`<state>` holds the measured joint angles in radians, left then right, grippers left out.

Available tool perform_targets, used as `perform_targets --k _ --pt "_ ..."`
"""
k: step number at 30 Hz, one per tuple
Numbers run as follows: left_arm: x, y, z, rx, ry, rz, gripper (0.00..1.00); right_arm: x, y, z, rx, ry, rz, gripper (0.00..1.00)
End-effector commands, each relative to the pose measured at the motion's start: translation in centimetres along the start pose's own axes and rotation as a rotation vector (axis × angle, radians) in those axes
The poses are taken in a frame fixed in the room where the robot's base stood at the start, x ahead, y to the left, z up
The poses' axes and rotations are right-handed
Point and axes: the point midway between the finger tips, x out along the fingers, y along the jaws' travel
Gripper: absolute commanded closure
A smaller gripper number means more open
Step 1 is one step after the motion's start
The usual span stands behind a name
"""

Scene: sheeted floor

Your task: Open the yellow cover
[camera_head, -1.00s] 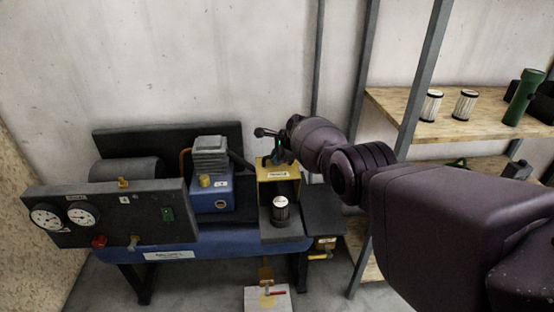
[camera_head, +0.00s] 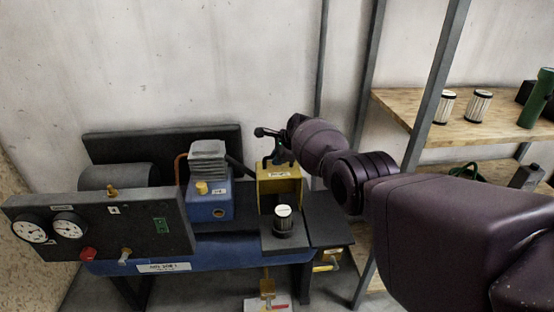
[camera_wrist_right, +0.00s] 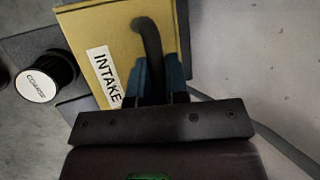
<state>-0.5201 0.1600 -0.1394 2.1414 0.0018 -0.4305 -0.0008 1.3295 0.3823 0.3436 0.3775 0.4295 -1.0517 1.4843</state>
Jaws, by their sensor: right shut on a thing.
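The yellow cover (camera_head: 280,186) stands at the right end of the blue machine, and carries a white label. In the right wrist view the yellow cover (camera_wrist_right: 112,32) fills the upper middle, its label reading INTAKE. A dark curved handle (camera_wrist_right: 149,42) rises from it. My right gripper (camera_wrist_right: 160,78) is shut on this handle; the blue fingertips sit on either side of it. In the head view my right gripper (camera_head: 277,157) is at the cover's top edge, small and partly dark. My left gripper is out of view.
A black-and-white filter (camera_head: 283,219) stands in front of the cover; it also shows in the wrist view (camera_wrist_right: 45,80). A gauge panel (camera_head: 105,228) and blue pump (camera_head: 208,203) are to the left. Shelf posts (camera_head: 435,85) and a wooden shelf (camera_head: 450,128) are at right.

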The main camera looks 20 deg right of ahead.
Motion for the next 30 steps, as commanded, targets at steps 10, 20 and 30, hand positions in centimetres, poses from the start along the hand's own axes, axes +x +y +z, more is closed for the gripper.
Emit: perform_targets --k 10,20,30 --pt "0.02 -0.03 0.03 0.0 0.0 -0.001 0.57 0.26 -0.12 -0.18 0.0 0.001 0.001 1.0" --pt "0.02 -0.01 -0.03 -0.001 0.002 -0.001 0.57 0.21 -0.15 -0.15 0.0 0.001 0.0 0.69" --pt "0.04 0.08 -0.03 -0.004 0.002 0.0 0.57 0.07 -0.18 -0.08 0.0 0.0 0.0 0.6"
